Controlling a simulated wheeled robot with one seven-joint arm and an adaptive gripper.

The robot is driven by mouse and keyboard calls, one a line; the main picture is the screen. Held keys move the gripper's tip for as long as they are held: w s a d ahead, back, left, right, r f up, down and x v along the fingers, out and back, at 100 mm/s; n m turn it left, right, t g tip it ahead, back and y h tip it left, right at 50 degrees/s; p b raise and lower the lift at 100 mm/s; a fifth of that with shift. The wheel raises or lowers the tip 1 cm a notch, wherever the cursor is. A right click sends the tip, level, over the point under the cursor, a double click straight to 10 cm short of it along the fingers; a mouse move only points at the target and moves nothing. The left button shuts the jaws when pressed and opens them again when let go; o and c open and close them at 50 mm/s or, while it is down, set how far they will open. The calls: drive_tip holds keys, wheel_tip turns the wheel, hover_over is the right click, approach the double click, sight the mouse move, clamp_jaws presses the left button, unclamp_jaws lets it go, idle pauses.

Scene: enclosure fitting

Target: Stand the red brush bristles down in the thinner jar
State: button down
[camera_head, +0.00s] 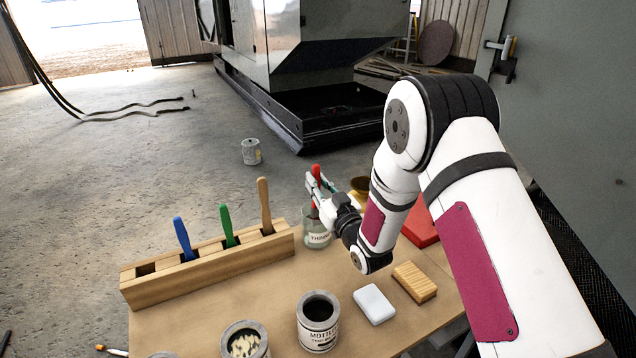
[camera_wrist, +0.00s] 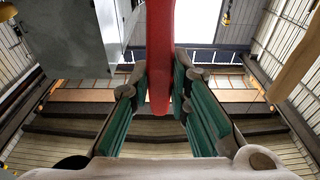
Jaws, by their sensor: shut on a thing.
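The red brush (camera_head: 316,171) is upright between the fingers of my gripper (camera_head: 317,186). In the wrist view its red handle (camera_wrist: 160,55) runs between the two green finger pads, and my gripper (camera_wrist: 168,95) is shut on it. The thinner jar (camera_head: 317,240) is a clear glass with a white label, standing at the table's back edge. The brush's lower end points down at the jar's mouth. Whether the bristles are inside the jar or just over it I cannot tell, as my gripper partly hides them.
A wooden rack (camera_head: 215,272) left of the jar holds blue (camera_head: 184,238), green (camera_head: 227,224) and wooden-handled (camera_head: 265,205) brushes. A red object (camera_head: 420,228) lies behind my arm.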

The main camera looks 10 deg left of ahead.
drive_tip(key=c, duration=1.4)
unclamp_jaws()
drive_tip(key=v, duration=1.2)
drive_tip(key=shift+w+r, duration=0.1)
